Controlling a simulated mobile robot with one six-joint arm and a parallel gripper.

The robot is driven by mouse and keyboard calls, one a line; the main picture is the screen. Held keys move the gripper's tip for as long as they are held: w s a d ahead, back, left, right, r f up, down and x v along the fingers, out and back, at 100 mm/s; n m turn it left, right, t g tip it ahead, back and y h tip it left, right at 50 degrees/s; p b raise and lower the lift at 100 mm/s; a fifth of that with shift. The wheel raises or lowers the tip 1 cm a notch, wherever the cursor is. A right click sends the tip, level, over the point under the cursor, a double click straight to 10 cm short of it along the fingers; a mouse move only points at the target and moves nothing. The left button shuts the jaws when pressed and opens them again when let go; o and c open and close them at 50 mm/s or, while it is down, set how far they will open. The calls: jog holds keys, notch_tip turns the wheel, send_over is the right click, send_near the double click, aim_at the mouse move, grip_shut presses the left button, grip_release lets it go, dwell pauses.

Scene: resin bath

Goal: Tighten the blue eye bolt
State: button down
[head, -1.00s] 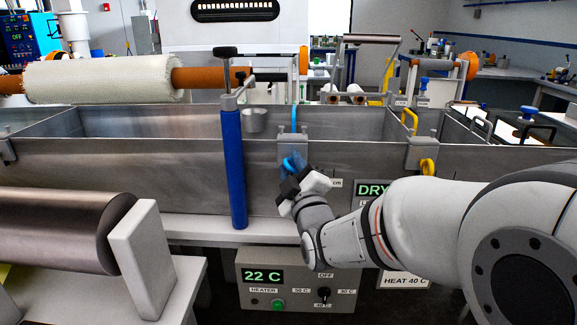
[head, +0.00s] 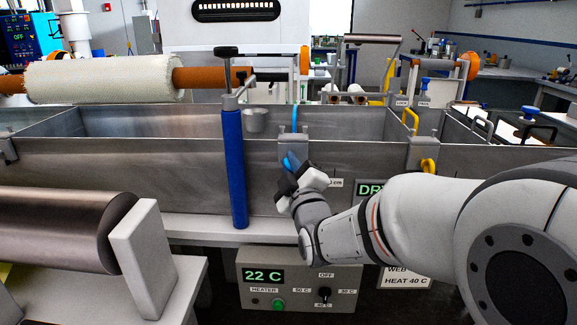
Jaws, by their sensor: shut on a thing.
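The blue eye bolt (head: 288,163) sits on the front of a grey clamp block (head: 293,146) on the front wall of the steel bath (head: 150,165). A blue rod (head: 294,118) rises above that block. My gripper (head: 291,171) is at the bolt from the front and below, shut on it. The jaws and my wrist hide part of the ring. I cannot see the bolt's shank or how deep it sits.
A similar block to the right carries a yellow eye bolt (head: 428,166). A blue upright post (head: 233,165) stands left of my gripper. A heater box (head: 299,280) reading 22 C is below. A dark roller (head: 55,228) fills the lower left.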

jog(key=shift+d+f+m+b, duration=0.2)
jog(key=shift+f+m+b, duration=0.1)
jog(key=shift+f+b, duration=0.25)
jog(key=m+b, duration=0.1)
jog(key=b, duration=0.1)
jog(key=m+b, duration=0.1)
jog(key=b, duration=0.1)
jog(key=shift+f+t+h, duration=0.25)
jog(key=shift+t+h, duration=0.05)
jog(key=m+t+h+b, duration=0.1)
jog(key=m+h+b, duration=0.1)
jog(key=m+b, duration=0.2)
jog(key=shift+f+m+b, duration=0.1)
jog(key=shift+m+b, duration=0.2)
jog(key=shift+b, duration=0.7)
jog(key=m+h+b, duration=0.1)
jog(key=m+b, duration=0.1)
jog(key=m, duration=0.1)
jog(key=shift+a+t+h, duration=0.1)
jog(key=shift+t+h, duration=0.2)
jog(key=shift+r+m+h+b, duration=0.2)
jog(key=shift+m+h+b, duration=0.2)
jog(key=shift+m, duration=0.35)
jog(key=shift+r+m+h+b, duration=0.15)
jog(key=shift+m+h+b, duration=0.25)
jog(key=shift+m, duration=0.35)
jog(key=shift+r, duration=0.1)
